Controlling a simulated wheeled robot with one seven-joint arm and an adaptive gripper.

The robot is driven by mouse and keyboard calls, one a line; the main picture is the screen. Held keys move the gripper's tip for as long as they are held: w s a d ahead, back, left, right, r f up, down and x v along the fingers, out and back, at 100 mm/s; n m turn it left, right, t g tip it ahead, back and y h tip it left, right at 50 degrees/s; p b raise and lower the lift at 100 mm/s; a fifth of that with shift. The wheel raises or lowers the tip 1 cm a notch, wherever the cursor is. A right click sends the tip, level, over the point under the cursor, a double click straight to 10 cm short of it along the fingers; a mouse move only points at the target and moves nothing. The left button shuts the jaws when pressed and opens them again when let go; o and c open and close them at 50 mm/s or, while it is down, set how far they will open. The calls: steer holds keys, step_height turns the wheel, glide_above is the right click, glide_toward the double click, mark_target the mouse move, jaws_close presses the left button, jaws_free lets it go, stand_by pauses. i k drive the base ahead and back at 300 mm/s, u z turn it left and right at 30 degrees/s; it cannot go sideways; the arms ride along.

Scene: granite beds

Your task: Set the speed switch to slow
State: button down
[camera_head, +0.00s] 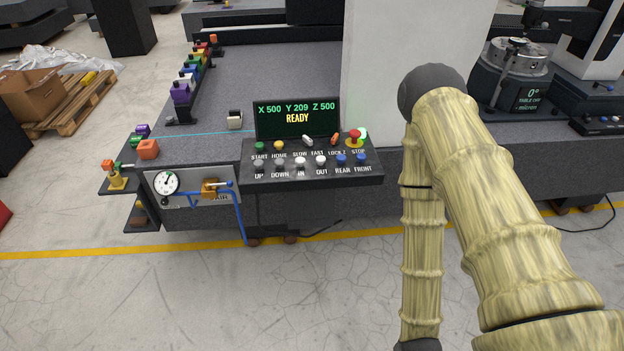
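The control panel (345,177) stands on the front edge of a granite bed, sloping towards me. The speed switch (308,140) is a small pale lever in its upper row, above the labels SLOW and FAST. It looks tilted, but it is too small to tell which side it is set to. The display (297,117) behind the panel reads X 500, Y 209, Z 500 and READY. My arm rises at the right and folds back down, apart from the panel in the picture. My gripper is out of view, below the bottom edge.
An orange lever (334,139) and a red stop button (355,138) sit right of the switch; green and yellow buttons sit left. Below them is a row of grey, white and blue buttons. A blue tube (240,215) hangs at the panel's left. The floor in front is clear.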

mark_target(307, 142)
steer(key=k, duration=0.5)
steer(key=z, duration=1.05)
steer(key=i, duration=0.9)
steer(key=u, duration=1.65)
